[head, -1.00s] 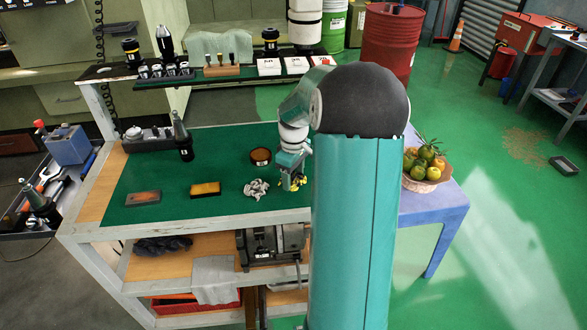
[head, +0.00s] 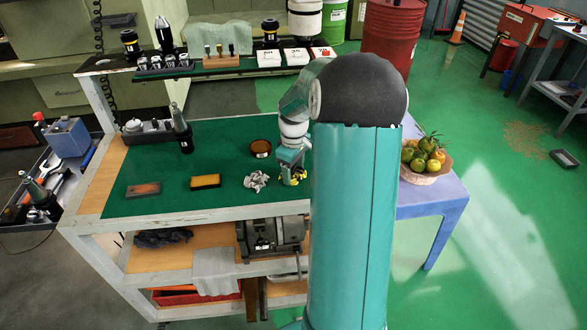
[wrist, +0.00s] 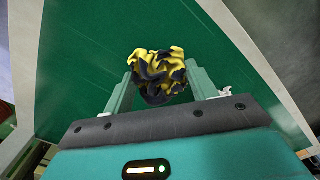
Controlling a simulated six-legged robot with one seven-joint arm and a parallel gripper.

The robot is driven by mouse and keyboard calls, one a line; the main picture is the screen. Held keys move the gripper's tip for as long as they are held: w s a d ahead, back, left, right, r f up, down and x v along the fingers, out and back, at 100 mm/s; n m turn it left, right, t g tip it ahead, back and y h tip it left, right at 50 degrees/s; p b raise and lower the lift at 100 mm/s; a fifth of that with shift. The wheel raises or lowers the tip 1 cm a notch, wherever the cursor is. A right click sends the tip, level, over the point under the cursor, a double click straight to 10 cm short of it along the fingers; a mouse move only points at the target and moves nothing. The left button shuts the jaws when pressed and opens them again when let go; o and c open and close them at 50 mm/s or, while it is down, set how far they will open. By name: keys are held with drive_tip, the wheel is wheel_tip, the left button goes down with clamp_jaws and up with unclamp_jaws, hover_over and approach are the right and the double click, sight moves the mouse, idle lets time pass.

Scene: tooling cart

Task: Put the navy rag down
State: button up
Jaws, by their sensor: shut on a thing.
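A crumpled rag (wrist: 158,72) with dark navy and yellow patches is between my gripper's fingers (wrist: 160,76) in the wrist view. My gripper is shut on it. In the head view my gripper (head: 291,172) is low over the right part of the green cart top (head: 225,150). Yellow bits of the rag (head: 298,178) show below the fingers. I cannot tell if the rag touches the mat. A crumpled grey-white rag (head: 256,181) lies just left of it. My arm hides the cart's right end.
On the cart top are a round brown tin (head: 260,148), a yellow-topped block (head: 205,181), a grey-brown block (head: 143,190) and a dark tool holder (head: 180,130). Bare mat lies between them. A raised shelf (head: 215,66) runs behind. A fruit basket (head: 425,170) stands right of my arm.

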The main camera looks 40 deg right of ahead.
drive_tip(key=shift+f, duration=0.5)
idle(0.3)
drive_tip(key=o, duration=1)
drive_tip(key=shift+c, duration=0.2)
wheel_tip(320, 180, up, 14)
drive_tip(key=shift+a, duration=0.1)
